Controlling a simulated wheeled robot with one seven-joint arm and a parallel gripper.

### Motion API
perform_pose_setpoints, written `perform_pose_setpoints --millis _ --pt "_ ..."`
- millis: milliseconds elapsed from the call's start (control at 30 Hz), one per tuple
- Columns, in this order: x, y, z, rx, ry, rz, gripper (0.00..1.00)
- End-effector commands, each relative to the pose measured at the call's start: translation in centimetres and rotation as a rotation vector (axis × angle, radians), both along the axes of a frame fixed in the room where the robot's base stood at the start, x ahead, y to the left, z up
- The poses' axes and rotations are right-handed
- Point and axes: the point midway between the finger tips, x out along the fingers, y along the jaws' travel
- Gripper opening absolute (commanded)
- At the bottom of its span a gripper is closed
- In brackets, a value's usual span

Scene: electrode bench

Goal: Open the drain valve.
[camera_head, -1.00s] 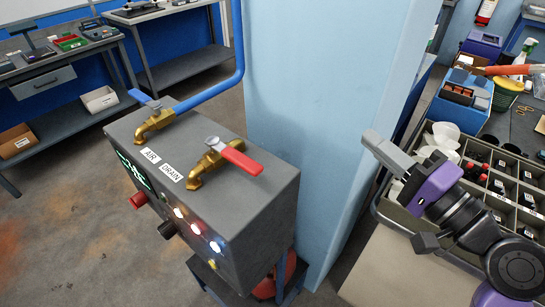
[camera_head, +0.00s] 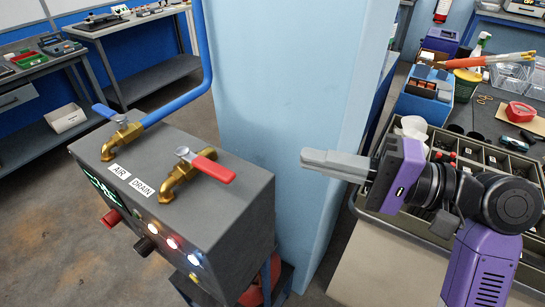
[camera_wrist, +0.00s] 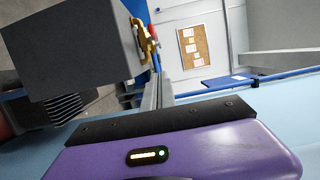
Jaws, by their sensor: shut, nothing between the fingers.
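The drain valve is a brass valve with a red lever (camera_head: 212,168) on top of the dark grey box (camera_head: 232,222), behind the DRAIN label (camera_head: 142,188). Its lever points right and slightly toward the viewer. The valve also shows in the wrist view (camera_wrist: 147,32), at the box's edge. Left of it is the AIR valve (camera_head: 121,137), brass with a blue lever and a blue pipe. My gripper (camera_head: 303,162) is shut and empty, pointing left. It is right of the red lever in the head view, apart from it.
A light blue pillar (camera_head: 275,75) stands behind the box and my gripper. A compartment tray (camera_head: 405,222) is on the right, under my arm. The front of the box has buttons and lit lamps (camera_head: 172,242). Clear floor (camera_head: 40,220) lies at the left.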

Motion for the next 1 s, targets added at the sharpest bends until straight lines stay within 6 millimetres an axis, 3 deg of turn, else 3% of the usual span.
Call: perform_pose_setpoints --millis 533,700,1000 --pt "3.8 9.0 0.1 0.000 -0.001 0.005 0.00" --pt "1.7 10.3 0.0 -0.001 -0.001 0.002 0.00" --pt "0.6 11.2 0.0 0.000 0.000 0.000 0.00"
